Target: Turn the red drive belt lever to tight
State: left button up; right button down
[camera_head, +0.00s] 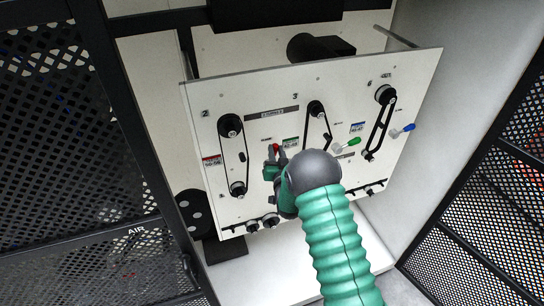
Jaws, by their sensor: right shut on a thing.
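The red lever (276,148) is on the white panel (270,102), left of the panel's middle; only its red tip shows. My right gripper (274,158) is at the lever, shut on it, with its fingers around the part just below the red tip. My right arm, in a green ribbed sleeve, comes up from the bottom and hides the lower middle of the panel. Black drive belts run over pulleys on the panel, with the left belt (246,155) just left of the gripper. My left gripper is not in view.
A green-tipped lever (354,141) and a blue-tipped lever (408,128) stick out to the right of my gripper. Black mesh doors stand open at the left (70,130) and right (500,200). Black knobs (270,220) line the panel's lower edge.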

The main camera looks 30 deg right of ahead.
jog(key=d+f+m+b, duration=0.1)
jog(key=d+m+b, duration=0.1)
jog(key=s+d+f+m+y+b, duration=0.1)
jog(key=m+b, duration=0.1)
jog(key=m, duration=0.1)
jog(key=d+f+m+b, duration=0.1)
jog(key=d+m+b, duration=0.1)
jog(key=b, duration=0.1)
jog(key=shift+s+d+f+g+y, duration=0.2)
jog(key=shift+d+f+g+y, duration=0.1)
jog(key=shift+f+g, duration=0.1)
jog(key=shift+s+d+f+m+y+b, duration=0.1)
jog(key=shift+d+f+m+y+b, duration=0.25)
jog(key=shift+f+m, duration=0.45)
jog(key=shift+s+d+f+m+y+b, duration=0.1)
jog(key=shift+d+f+m+y+b, duration=0.25)
jog(key=shift+m, duration=0.75)
jog(key=shift+f, duration=0.25)
jog(key=c, duration=1.5)
grip_release()
jog(key=shift+w, duration=0.1)
jog(key=shift+o, duration=1.2)
jog(key=shift+f, duration=0.1)
jog(key=shift+w+d, duration=0.15)
